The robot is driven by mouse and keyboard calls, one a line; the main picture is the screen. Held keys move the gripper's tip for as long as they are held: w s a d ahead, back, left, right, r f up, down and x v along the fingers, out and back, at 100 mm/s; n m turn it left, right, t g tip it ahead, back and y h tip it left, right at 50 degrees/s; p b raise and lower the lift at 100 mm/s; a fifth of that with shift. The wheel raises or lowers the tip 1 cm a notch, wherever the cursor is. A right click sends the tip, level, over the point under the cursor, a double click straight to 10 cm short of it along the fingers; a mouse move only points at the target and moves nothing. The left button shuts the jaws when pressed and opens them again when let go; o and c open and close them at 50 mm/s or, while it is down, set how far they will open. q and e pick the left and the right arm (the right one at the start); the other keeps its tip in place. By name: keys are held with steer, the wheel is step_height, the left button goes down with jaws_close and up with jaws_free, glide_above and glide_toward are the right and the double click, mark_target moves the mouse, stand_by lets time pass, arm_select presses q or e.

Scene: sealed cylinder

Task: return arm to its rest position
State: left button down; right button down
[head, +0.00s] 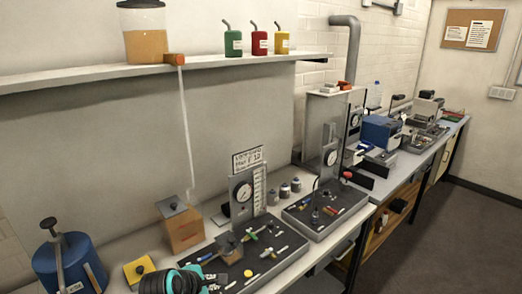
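A blue cylinder (70,265) with a black-knobbed lever stands upright at the lower left of the bench.
A yellow block (139,270) and a tan box (183,226) stand near the blue cylinder. Black trays (262,262) with small tools and dial gauges line the bench. A shelf (225,62) above holds a jar and several bottles. The floor (460,235) at right is clear.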

arm_select(q)
steer(key=s+a+f+m+y, duration=0.1)
steer(key=s+a+m, duration=0.1)
steer(key=s+m, duration=0.5)
steer(key=s+a+f+m+y+b, duration=0.1)
steer(key=s+a+m, duration=0.1)
steer(key=s+m, duration=0.6)
steer(key=m, duration=0.6)
steer(key=shift+m+g+y, duration=0.3)
steer(key=shift+m+y, duration=0.1)
steer(key=shift+a, duration=0.1)
